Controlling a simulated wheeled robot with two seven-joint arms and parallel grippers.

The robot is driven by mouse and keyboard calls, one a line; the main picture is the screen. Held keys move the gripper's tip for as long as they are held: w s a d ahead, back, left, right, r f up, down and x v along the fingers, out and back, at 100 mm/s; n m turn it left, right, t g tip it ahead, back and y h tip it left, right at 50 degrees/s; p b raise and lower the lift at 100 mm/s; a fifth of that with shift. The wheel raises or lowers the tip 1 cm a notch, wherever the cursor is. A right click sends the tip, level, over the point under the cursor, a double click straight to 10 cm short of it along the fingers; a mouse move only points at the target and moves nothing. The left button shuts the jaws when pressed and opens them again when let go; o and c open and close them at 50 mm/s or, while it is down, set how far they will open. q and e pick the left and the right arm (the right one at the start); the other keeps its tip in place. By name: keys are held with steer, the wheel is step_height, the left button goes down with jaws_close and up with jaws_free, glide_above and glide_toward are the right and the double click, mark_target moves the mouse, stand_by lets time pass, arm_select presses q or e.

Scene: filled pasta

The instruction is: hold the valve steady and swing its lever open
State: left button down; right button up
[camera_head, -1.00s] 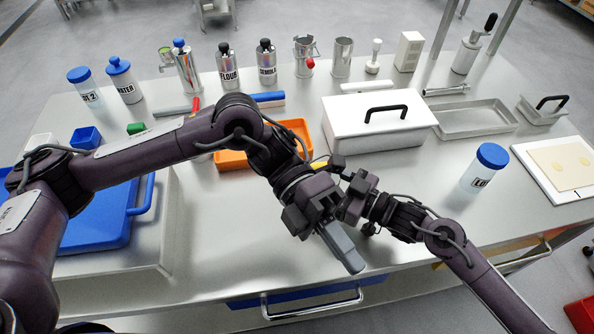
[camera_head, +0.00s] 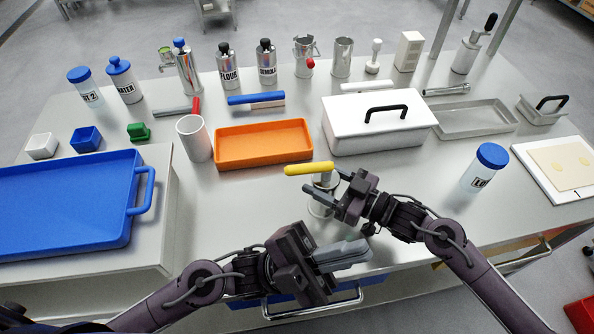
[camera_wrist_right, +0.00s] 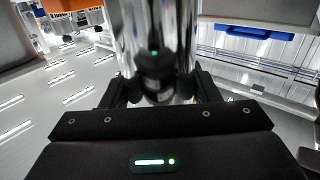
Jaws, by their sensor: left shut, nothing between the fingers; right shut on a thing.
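The valve (camera_head: 322,201) is an upright metallic body near the front middle of the table. Its yellow lever (camera_head: 308,168) lies across the top and points left in the head view. My right gripper (camera_head: 336,193) is shut on the valve body from the right. In the right wrist view, the shiny valve cylinder (camera_wrist_right: 157,30) stands between the fingers. My left gripper (camera_head: 352,252) is shut and empty, in front of the valve near the table's front edge, apart from the lever. Part of the valve body is hidden by the right gripper's fingers.
An orange tray (camera_head: 222,161) and a white cup (camera_head: 194,139) stand behind and left of the valve. A white box (camera_head: 375,137) with a black handle is behind it. A blue-lidded jar (camera_head: 485,168) stands at right. A blue tray (camera_head: 70,205) is at left.

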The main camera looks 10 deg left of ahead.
arm_select(q)
steer(key=w+a+f+n+t+y, duration=0.1)
steer(key=w+a+f+t+y, duration=0.2)
steer(key=t+y, duration=0.6)
steer(key=w+a+f+n+t+y, duration=0.2)
steer(key=f+t+y, duration=0.4)
steer(key=t+y, duration=0.3)
steer(key=shift+w+a+t, duration=0.6)
steer(key=shift+w+a, duration=0.05)
steer(key=shift+a, duration=0.1)
steer(key=shift+f, duration=0.1)
glide_toward(309, 172)
steer(key=shift+w+d+r, duration=0.25)
steer(key=shift+w+r, duration=0.3)
steer(key=shift+w, duration=0.1)
steer(key=shift+w+d+r, duration=0.3)
steer(key=shift+w+r, duration=0.2)
steer(key=shift+w, duration=0.1)
steer(key=shift+w+d+r, duration=0.25)
steer(key=shift+w+r, duration=0.3)
steer(key=shift+w, duration=0.1)
steer(key=shift+w, duration=0.1)
steer(key=shift+w+a+f, duration=0.1)
steer(key=shift+w, duration=0.2)
steer(key=shift+w, duration=0.15)
